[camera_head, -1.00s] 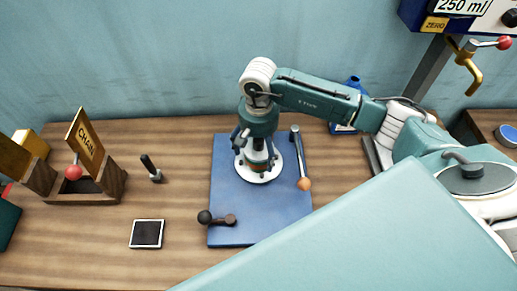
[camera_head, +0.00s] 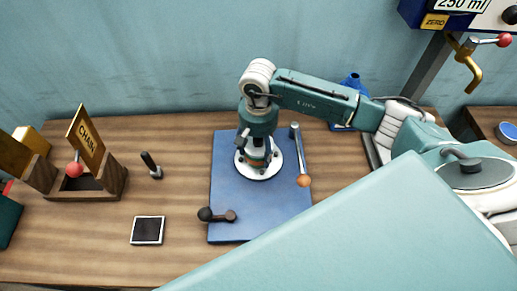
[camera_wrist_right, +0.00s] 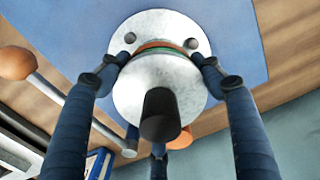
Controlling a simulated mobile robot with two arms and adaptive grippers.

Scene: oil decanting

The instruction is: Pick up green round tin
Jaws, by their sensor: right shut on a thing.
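The green round tin (camera_head: 256,163) shows as a narrow green and orange band, low between my right fingers. In the right wrist view the band of the tin (camera_wrist_right: 160,46) lies between a pale bolted disc (camera_wrist_right: 186,28) and a grey round piece with a dark stub (camera_wrist_right: 158,118). My right gripper (camera_head: 258,153) points down over the white round base (camera_head: 262,177) on the blue board. In the wrist view its fingertips (camera_wrist_right: 160,62) are shut on the tin from both sides. My left gripper is not in view.
The blue board (camera_head: 232,195) carries an orange-knobbed lever (camera_head: 300,155) at right and a dark-knobbed handle (camera_head: 217,216) in front. A wooden holder (camera_head: 115,178), a small dark stick (camera_head: 151,165) and a dark square pad (camera_head: 147,230) stand left. A blue container (camera_head: 352,85) is behind my arm.

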